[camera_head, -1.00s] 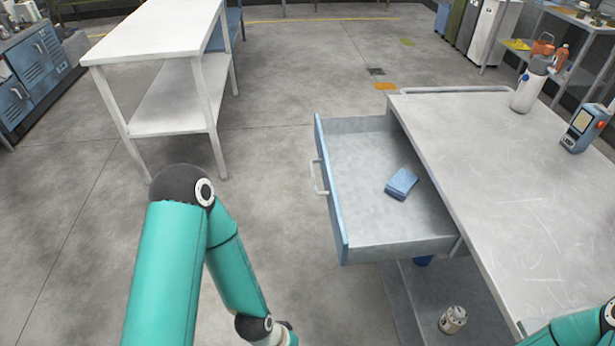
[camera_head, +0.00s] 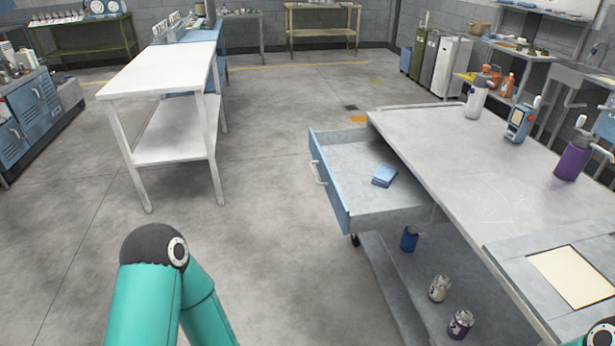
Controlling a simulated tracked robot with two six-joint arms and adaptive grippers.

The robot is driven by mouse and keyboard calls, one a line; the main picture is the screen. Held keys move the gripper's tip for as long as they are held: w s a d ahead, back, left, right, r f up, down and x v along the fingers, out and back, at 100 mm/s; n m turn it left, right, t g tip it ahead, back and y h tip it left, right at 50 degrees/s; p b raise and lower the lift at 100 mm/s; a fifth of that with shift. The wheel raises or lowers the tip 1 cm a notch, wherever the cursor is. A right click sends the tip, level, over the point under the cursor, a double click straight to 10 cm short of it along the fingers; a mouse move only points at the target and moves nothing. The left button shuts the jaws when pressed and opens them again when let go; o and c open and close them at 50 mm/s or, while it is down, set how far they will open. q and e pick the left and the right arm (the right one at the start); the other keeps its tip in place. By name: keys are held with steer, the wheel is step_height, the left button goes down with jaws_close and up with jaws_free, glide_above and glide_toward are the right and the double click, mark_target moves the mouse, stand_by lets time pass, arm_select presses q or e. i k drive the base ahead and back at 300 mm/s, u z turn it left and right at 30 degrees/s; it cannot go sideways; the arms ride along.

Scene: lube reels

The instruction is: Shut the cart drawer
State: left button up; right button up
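The cart drawer (camera_head: 357,212) stands pulled out from the left side of the grey metal cart (camera_head: 455,165). Its blue front (camera_head: 328,185) carries a pale bar handle (camera_head: 317,173) and faces left. A folded blue cloth (camera_head: 384,177) lies inside the drawer. My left arm shows at the lower left, apart from the drawer, with its gripper below the picture's edge. Only a small piece of my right arm shows at the bottom right corner, and its gripper is out of view.
Several small canisters, one blue (camera_head: 409,238), stand on the lower shelf. A white table (camera_head: 165,70) stands left. The floor between is clear.

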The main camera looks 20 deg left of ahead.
mark_target(346, 161)
steer(key=u, duration=0.4)
steer(key=i, duration=1)
steer(key=u, duration=2.05)
steer(key=i, duration=0.1)
steer(key=z, duration=3.1)
steer(key=k, duration=0.75)
steer(key=i, duration=0.1)
steer(key=u, duration=0.35)
